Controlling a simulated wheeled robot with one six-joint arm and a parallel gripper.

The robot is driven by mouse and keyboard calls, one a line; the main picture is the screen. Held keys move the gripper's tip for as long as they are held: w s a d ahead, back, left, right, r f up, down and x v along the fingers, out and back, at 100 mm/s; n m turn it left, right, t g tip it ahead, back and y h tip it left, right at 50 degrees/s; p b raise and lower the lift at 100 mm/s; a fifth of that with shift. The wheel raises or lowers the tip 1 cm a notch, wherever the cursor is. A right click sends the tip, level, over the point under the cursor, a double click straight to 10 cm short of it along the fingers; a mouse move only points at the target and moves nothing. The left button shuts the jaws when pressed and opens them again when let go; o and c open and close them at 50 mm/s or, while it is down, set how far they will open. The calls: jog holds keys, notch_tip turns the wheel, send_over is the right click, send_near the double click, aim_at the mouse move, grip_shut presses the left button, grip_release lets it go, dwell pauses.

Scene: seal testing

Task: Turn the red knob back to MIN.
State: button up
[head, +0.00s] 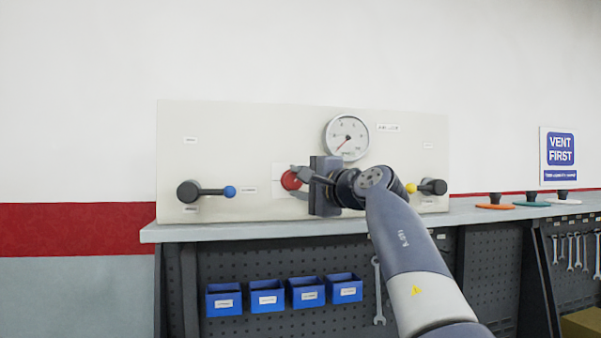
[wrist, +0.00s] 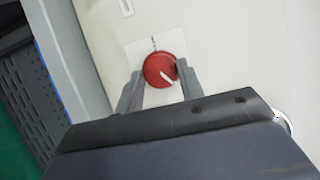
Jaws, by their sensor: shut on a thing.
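The red knob (head: 290,180) is on the pale panel (head: 240,130), left of centre, on a white plate. In the wrist view the red knob (wrist: 160,69) shows a white pointer line slanting toward the lower right. My gripper (head: 300,180) reaches the knob from the right. In the wrist view my gripper (wrist: 158,84) has one finger on each side of the knob and is shut on it. The scale marks around the knob are too small to read, and the fingers and gripper body hide part of the plate.
A round gauge (head: 347,137) sits above my gripper. Blue bins (head: 267,296) hang below the bench. Orange, teal and white discs lie at right.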

jog(key=shift+r+n+g+p, duration=0.35)
jog(key=shift+n+p, duration=0.3)
jog(key=shift+n, duration=0.25)
jog(key=n+g+h, duration=0.1)
jog(key=n, duration=0.2)
jog(key=n+h, duration=0.2)
jog(key=n, duration=0.1)
jog(key=shift+a+g, duration=0.15)
jog(key=shift+g, duration=0.1)
jog(key=shift+n+h, duration=0.4)
jog(key=shift+n, duration=0.3)
jog(key=o, duration=1)
jog(key=shift+s, duration=0.1)
